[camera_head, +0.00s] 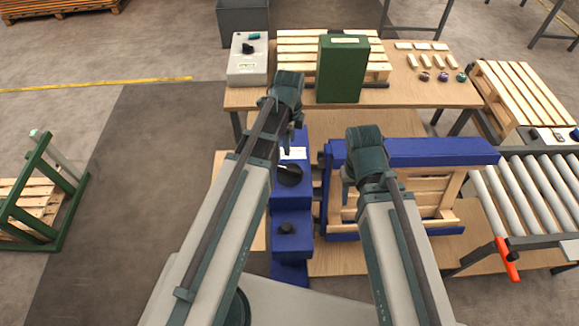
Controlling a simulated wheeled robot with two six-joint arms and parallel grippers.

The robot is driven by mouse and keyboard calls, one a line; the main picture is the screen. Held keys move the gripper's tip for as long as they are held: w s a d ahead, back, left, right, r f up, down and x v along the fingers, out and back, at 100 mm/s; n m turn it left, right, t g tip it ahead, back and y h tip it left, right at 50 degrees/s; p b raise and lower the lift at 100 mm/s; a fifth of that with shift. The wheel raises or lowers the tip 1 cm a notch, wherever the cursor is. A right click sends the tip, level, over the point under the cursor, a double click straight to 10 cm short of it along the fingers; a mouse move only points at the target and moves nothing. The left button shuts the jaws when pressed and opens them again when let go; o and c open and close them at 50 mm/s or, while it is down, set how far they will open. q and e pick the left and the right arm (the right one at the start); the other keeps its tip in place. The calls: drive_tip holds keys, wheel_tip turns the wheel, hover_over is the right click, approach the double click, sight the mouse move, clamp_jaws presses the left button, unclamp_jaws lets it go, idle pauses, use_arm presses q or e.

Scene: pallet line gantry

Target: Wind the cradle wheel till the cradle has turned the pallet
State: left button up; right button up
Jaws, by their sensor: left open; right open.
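The blue cradle (415,152) stands at the centre right, with a light wooden pallet (427,190) inside its frame. A blue stand (291,246) is at the cradle's left side. It carries a black round part (289,176), perhaps the cradle wheel, and a lower black knob (287,228). My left gripper (297,128) is open above the upper black part, apart from it as far as I can tell. My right gripper (348,188) is open in front of the cradle's left part. Its fingertips are mostly hidden by the wrist, and my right forearm covers part of the pallet.
A back table (440,92) holds a green box (342,70), a grey control box (248,62), a flat pallet (290,38) and small parts. A roller conveyor (530,195) with a red handle (507,259) stands at the right.

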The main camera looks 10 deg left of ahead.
sight(290, 168)
use_arm(q)
wheel_tip(290, 168, down, 13)
drive_tip(key=b, duration=1.2)
drive_tip(key=shift+f+b, duration=0.1)
drive_tip(key=shift+b, duration=0.25)
clamp_jaws()
